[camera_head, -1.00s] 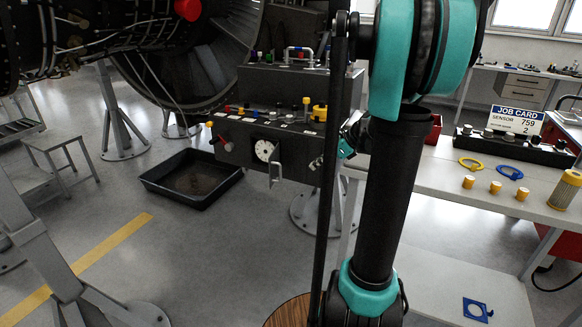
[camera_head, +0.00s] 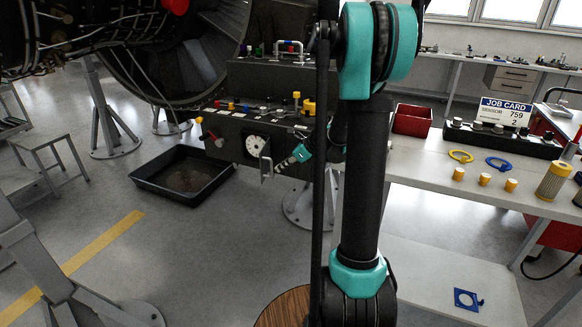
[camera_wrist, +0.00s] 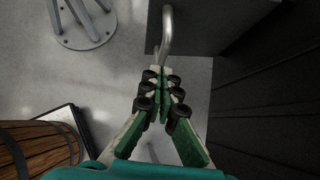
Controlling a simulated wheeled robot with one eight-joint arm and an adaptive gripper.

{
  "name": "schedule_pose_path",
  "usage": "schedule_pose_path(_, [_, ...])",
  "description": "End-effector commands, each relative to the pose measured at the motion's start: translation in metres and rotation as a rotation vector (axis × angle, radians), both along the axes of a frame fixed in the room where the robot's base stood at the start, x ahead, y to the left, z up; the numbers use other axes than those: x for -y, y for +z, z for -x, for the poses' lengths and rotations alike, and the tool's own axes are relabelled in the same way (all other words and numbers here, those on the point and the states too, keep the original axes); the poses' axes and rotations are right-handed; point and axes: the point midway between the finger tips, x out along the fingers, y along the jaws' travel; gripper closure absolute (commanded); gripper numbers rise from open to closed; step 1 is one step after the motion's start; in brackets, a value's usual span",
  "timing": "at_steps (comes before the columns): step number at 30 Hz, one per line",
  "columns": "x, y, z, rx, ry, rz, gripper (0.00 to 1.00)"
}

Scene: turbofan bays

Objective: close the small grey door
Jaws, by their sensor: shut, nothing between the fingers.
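A small grey handle (camera_head: 266,167) stands out from the dark front of the control unit (camera_head: 232,140), beside a round white dial (camera_head: 256,146). I cannot clearly tell the grey door's panel from that front or how far it stands open. My gripper (camera_head: 279,168) is just right of the handle, pointing left towards it. In the wrist view my gripper (camera_wrist: 162,76) is shut and empty. A bent metal bar (camera_wrist: 168,32), which looks like the handle, lies just beyond the fingertips. I cannot tell whether they touch.
A black tray (camera_head: 185,180) lies on the floor to the left. A white workbench (camera_head: 425,165) stands at right with a job card (camera_head: 505,112), rings and yellow caps. A round wooden top (camera_head: 283,308) is at the bottom. Open floor lies in front of the unit.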

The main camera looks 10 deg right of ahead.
Motion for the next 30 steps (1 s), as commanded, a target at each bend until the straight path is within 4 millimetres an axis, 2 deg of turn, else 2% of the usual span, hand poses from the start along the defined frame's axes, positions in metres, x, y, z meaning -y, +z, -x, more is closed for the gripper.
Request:
schedule_pose_path(20, [-0.010,0.000,-0.003,0.001,-0.023,0.000,1.00])
schedule_pose_path(30, [-0.034,0.000,0.000,0.001,-0.212,0.001,1.00])
